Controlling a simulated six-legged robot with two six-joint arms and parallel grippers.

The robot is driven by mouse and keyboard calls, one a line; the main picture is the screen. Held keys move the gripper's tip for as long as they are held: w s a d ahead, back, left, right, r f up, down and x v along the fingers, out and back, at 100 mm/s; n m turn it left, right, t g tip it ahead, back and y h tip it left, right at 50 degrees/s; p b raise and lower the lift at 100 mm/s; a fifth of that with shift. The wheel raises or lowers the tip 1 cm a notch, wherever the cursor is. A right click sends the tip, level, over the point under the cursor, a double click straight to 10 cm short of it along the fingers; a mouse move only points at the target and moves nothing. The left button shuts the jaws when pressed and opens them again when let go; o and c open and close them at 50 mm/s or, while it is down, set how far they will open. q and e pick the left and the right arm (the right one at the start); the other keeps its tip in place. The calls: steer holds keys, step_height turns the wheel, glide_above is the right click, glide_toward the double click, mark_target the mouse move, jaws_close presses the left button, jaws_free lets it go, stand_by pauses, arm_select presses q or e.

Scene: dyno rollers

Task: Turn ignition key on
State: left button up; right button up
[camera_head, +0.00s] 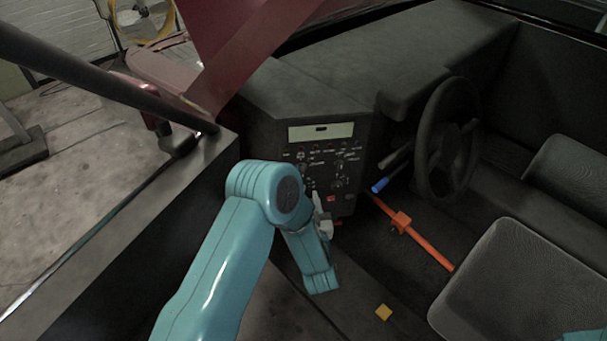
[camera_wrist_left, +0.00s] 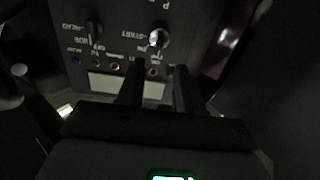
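The control panel (camera_head: 325,160) is dark with small knobs, lights and a pale display strip. In the left wrist view the panel appears upside down. A silver round key switch (camera_wrist_left: 158,39) sits on it, next to a label that seems to read START. My left gripper (camera_wrist_left: 158,72) has two dark fingers spread apart, with nothing visible between them. The switch shows just beyond the fingertips, roughly in line with the gap; I see no contact. In the head view the left gripper (camera_head: 322,215) is small and partly hidden by my teal arm, in front of the lower panel. I cannot pick out the key there.
A steering wheel (camera_head: 447,137) and a blue-tipped lever (camera_head: 380,185) are right of the panel. An orange bar (camera_head: 425,243) crosses the floor. Seats (camera_head: 500,285) are at the right. A dark side wall (camera_head: 150,240) stands left of my arm. A dark knob (camera_wrist_left: 94,27) is near the switch.

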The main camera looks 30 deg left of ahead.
mark_target(302, 170)
arm_select(q)
steer(key=p+x, duration=0.1)
steer(key=x, duration=0.7)
steer(key=shift+w, duration=0.15)
jaws_close()
